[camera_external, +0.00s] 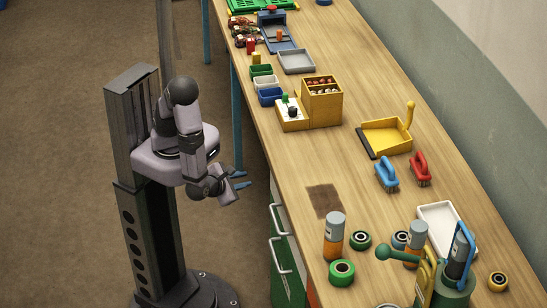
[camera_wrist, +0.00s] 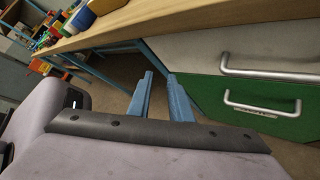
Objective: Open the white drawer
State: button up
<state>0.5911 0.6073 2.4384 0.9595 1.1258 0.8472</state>
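The white drawer (camera_wrist: 272,44) is under the worktop at the right of the wrist view, with a silver bar handle (camera_wrist: 270,71) along its lower part. It looks closed, with its front about flush with the green drawer below. In the external view its handle (camera_external: 275,219) shows on the bench's left side, with the front seen at a steep angle. My gripper (camera_wrist: 161,78) is open and empty, its two blue fingers apart. In the external view my gripper (camera_external: 239,180) is left of the bench, beyond the drawers and clear of the handle.
The green drawer (camera_wrist: 213,94) below has its own silver handle (camera_wrist: 262,107). The wooden worktop (camera_external: 300,170) overhangs nearby and carries bins, brushes, cans and tape rolls. Blue bench legs (camera_external: 238,125) stand near my gripper. The floor (camera_external: 60,150) on the left is clear.

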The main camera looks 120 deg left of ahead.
jog(key=w+d+f+m+t+y+b, duration=0.1)
jog(key=w+d+f+m+t, duration=0.3)
jog(key=m, duration=0.5)
jog(key=m+t+h+b, duration=0.2)
jog(key=m+t, duration=0.5)
jog(key=m, duration=0.2)
send_near(275, 218)
jog(key=w+a+f, duration=0.1)
jog(key=w+a, duration=0.1)
jog(key=shift+p+x, duration=0.65)
jog(key=shift+x, duration=2.9)
jog(key=shift+f, duration=0.1)
grip_shut()
